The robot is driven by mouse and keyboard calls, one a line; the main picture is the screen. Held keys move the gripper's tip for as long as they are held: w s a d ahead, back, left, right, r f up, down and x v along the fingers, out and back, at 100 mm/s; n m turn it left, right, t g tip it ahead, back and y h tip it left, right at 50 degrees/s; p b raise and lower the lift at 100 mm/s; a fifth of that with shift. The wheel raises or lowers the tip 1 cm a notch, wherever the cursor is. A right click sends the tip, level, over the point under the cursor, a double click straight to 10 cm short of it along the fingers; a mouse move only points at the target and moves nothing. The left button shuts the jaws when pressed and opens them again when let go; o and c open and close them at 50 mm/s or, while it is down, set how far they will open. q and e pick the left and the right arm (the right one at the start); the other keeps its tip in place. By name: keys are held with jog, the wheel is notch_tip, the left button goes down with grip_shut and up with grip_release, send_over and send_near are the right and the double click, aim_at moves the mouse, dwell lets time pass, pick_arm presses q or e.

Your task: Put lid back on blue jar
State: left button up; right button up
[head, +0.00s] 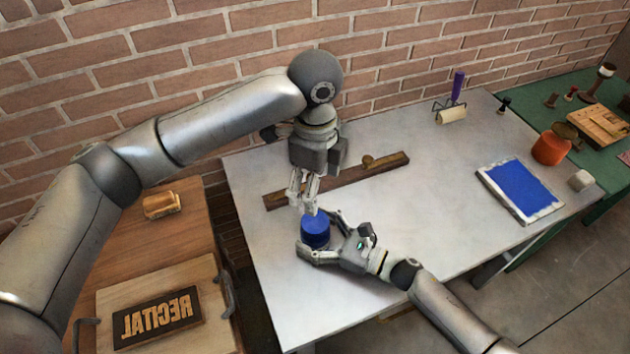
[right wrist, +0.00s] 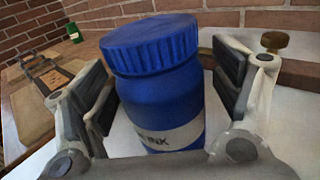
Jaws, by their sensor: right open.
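The blue jar (head: 315,236) stands on the pale table, with a white ink label in the right wrist view (right wrist: 165,108). A ribbed blue lid (right wrist: 150,44) sits on its top in that view; whether it is screwed tight cannot be told. My right gripper (head: 318,232) is open, with one finger on each side of the jar. In the right wrist view, gaps show between its pads and the jar. My left gripper (head: 304,205) points down over the jar top in the head view; its finger opening is unclear and it appears empty.
A long composing stick (head: 350,178) lies behind the jar. A purple-handled roller (head: 455,100) and a blue ink slab (head: 520,188) are further right, near an orange jar (head: 550,148). A wooden press with a RECITAL plate (head: 158,318) stands at left. The table's middle is clear.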

jog(key=v, duration=1.2)
dwell(0.4)
